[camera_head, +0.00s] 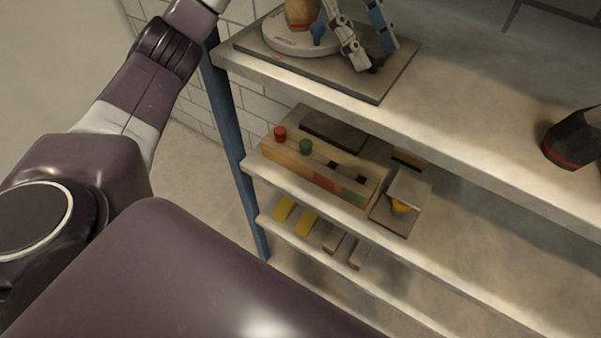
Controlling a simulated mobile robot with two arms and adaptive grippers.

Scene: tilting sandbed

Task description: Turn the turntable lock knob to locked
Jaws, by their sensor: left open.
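The turntable (285,42) is a pale round disc on a dark base board (300,66) on the top shelf, cut off by the upper frame edge. A brown rounded object (300,12) sits on it. A small blue knob (318,31) stands at the disc's right side. My left gripper (379,57) reaches down from the top edge, right of the blue knob. Its fingers are apart, over the board's right part. A small dark piece (376,66) shows by the fingertips; I cannot tell whether it is the lock knob or part of a fingertip.
A dark object with a red band (572,140) lies at the top shelf's right. The shelf (470,110) between is clear. Below are a wooden block (325,172) with red and green knobs, a dark plate (333,131), and yellow (284,208) and grey bars (334,238). A blue post (228,130) stands left.

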